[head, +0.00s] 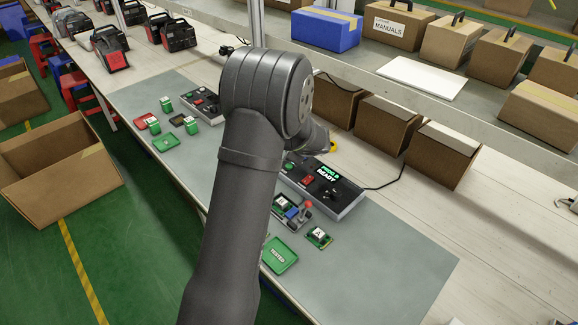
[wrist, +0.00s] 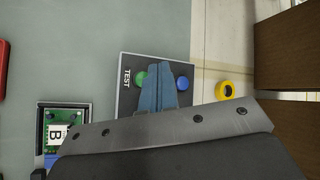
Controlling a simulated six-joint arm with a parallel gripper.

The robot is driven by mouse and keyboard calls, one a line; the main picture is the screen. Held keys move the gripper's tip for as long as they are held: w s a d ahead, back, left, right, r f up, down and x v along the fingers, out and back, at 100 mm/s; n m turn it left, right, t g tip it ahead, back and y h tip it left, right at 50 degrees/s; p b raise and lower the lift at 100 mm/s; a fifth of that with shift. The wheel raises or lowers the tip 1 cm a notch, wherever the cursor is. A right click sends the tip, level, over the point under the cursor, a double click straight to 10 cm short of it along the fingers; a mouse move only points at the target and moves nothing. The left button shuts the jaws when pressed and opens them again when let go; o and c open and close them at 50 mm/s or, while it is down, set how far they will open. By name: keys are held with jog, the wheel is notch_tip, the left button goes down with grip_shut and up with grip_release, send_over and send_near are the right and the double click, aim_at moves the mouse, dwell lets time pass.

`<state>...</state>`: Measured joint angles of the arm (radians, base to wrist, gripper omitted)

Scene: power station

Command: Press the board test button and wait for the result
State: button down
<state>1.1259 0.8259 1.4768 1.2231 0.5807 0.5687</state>
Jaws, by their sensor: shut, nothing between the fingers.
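In the wrist view, my gripper (wrist: 157,82) is shut and empty, its blue fingertips over a dark panel marked TEST (wrist: 126,97). A green button (wrist: 140,78) lies just left of the fingertips and a blue button (wrist: 183,82) just right; I cannot tell whether they touch the panel. Board B (wrist: 60,132) sits in a holder at the left. In the head view, a console (head: 341,206) has a lit screen (head: 327,173) with green text including READY, a green button (head: 290,167) and a red button (head: 307,180). My arm hides my fingertips there.
The holder with a red-knobbed lever (head: 308,204) and board A (head: 319,237) are in front of the console. A green TESTED tray (head: 280,256) lies nearby. Yellow tape (wrist: 227,90) and brown boxes (head: 441,156) stand behind. The mat's right part (head: 390,265) is clear.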

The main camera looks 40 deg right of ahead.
jog(key=shift+f, duration=2.1)
dwell(0.4)
jog(key=shift+f, duration=0.4)
jog(key=shift+f, duration=0.45)
dwell(0.5)
jog(key=shift+r, duration=0.85)
jog(key=shift+r, duration=0.1)
jog(key=shift+r, duration=2.45)
